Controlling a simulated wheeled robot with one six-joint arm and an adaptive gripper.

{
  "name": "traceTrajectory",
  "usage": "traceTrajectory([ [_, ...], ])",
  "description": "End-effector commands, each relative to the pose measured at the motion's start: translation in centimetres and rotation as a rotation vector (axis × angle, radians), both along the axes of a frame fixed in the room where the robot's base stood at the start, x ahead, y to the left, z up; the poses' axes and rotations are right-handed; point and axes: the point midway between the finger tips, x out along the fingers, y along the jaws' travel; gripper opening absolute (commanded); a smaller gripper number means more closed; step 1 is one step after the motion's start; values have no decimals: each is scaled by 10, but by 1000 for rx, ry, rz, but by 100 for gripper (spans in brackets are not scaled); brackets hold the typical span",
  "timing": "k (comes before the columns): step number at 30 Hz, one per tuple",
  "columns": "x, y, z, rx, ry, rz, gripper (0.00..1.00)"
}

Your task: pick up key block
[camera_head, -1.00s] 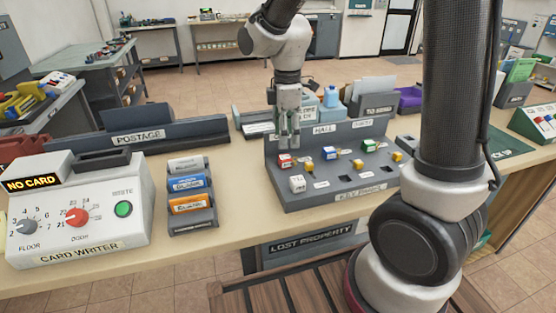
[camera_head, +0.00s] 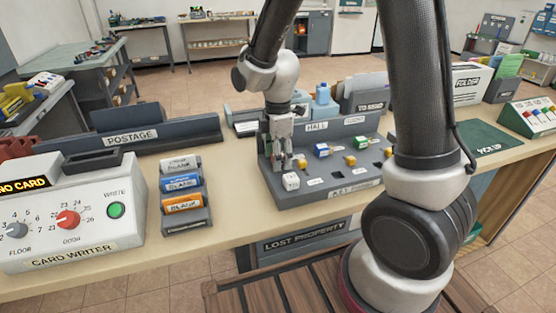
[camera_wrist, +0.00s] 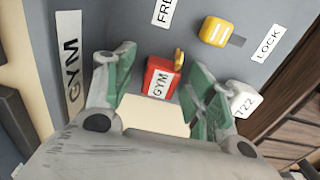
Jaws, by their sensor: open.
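My gripper (camera_head: 281,160) is open, pointing down at the left end of the grey key panel (camera_head: 330,195). In the wrist view, my gripper (camera_wrist: 158,62) has its green-padded fingers on either side of a red key block labelled GYM (camera_wrist: 160,78). The block lies between the fingers, with a visible gap to each. I cannot tell the fingertips' exact height over the panel. In the head view the gripper hides the red block. A white key block (camera_head: 291,182), labelled T22 in the wrist view (camera_wrist: 243,99), sits close to the right finger.
A yellow block (camera_wrist: 217,32) stands near the red one. A blue block (camera_head: 321,150), a green block (camera_head: 361,141) and other yellow blocks sit along the panel. A card rack (camera_head: 186,200) and the card writer (camera_head: 70,215) stand to the left on the counter.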

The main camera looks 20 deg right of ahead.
Motion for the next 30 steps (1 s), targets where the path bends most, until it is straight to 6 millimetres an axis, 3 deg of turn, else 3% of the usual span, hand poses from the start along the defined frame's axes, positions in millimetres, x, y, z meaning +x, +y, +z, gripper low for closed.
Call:
traceTrajectory([
  [1,0,0,0,0,0,0,54],
  [8,0,0,0,0,0,0,12],
  [16,0,0,1,0,0,0,12],
  [20,1,0,10,1,-2,0,12],
  [30,1,0,78,2,-4,0,12],
])
